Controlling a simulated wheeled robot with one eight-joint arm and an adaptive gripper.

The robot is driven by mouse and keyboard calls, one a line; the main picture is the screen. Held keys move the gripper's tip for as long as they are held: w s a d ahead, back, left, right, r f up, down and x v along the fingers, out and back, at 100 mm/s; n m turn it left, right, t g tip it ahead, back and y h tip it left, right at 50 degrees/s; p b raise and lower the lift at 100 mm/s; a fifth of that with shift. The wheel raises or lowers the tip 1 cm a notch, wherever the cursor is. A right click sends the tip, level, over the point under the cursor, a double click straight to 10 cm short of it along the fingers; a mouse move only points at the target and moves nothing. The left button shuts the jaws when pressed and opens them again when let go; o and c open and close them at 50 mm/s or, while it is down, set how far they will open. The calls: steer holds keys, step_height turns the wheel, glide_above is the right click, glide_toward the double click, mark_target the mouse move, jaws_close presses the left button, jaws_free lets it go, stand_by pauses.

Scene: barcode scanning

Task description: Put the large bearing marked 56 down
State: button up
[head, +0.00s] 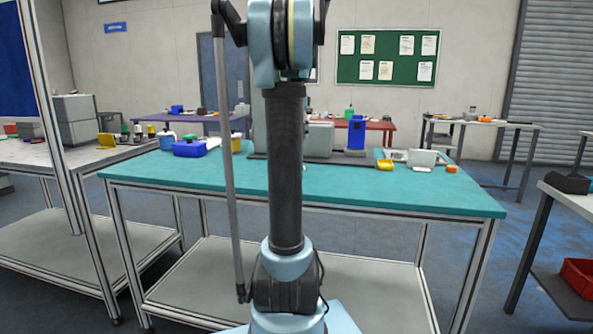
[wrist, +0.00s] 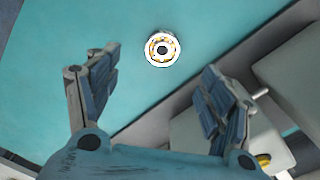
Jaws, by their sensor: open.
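A round bearing (wrist: 151,57) with a white ring and a dark centre lies on the teal table top in the wrist view, with a small dark thing at its upper right edge. Any marking on it is too small to read. My gripper (wrist: 158,95) is open, its two fingers spread apart with nothing between them. The bearing lies beyond the fingertips, between their lines, and apart from both. In the head view, my arm hides the middle of the teal table (head: 400,190), and neither the bearing nor the gripper can be made out there.
In the wrist view, a grey block-like fixture (wrist: 265,75) stands close to the right finger. The table's front part is clear.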

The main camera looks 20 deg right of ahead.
step_height(320, 180, down, 7)
steer(key=shift+r, duration=0.2)
steer(key=shift+w+d+f, duration=0.1)
steer(key=shift+w+f, duration=0.1)
steer(key=shift+f, duration=1.15)
steer(key=shift+w+d+f, duration=0.1)
steer(key=shift+w+f, duration=0.05)
steer(key=shift+f, duration=1.15)
steer(key=c, duration=1.5)
steer(key=shift+o, duration=0.2)
steer(key=shift+r, duration=0.1)
step_height(320, 180, up, 10)
